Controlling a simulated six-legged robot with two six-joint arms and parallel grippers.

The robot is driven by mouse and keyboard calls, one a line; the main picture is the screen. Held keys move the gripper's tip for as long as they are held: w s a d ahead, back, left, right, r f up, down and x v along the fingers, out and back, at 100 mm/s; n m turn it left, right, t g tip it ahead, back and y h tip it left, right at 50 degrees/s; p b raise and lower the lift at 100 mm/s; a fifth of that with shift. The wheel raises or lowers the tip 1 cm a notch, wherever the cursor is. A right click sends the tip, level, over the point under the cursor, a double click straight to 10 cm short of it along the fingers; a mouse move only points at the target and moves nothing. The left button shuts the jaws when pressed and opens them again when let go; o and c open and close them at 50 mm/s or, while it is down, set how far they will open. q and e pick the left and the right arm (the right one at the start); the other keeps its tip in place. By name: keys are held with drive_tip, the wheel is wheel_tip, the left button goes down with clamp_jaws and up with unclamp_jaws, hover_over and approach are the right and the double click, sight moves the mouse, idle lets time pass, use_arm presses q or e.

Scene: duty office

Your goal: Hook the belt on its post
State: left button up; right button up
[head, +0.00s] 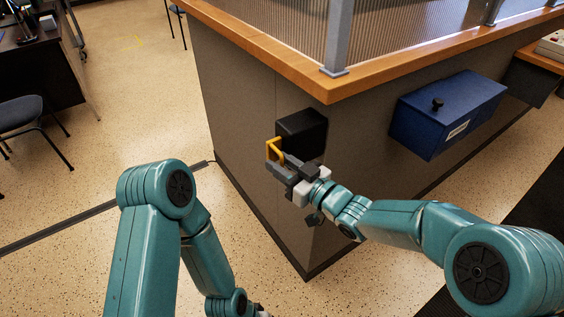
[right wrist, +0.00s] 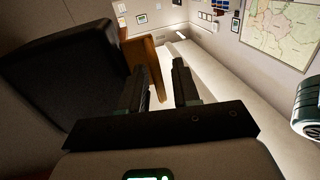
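In the head view a black box (head: 302,134) is fixed to the grey side of the counter, near its corner. A yellow, angular loop-like piece (head: 274,148) shows at its left side; it looks like the belt's end. No stretched belt and no post can be made out. My right gripper (head: 277,168) is right at the yellow piece, just below it. The black box (right wrist: 62,72) is close on the left there. My left arm hangs low; its gripper is below the picture.
The counter's wooden top edge (head: 290,75) juts out above my right gripper. A blue box (head: 450,112) is mounted on the counter to the right. A chair (head: 32,125) and dark desk (head: 42,65) stand far left. Speckled floor (head: 120,120) lies open between.

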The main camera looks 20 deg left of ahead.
drive_tip(key=shift+a, duration=0.1)
clamp_jaws()
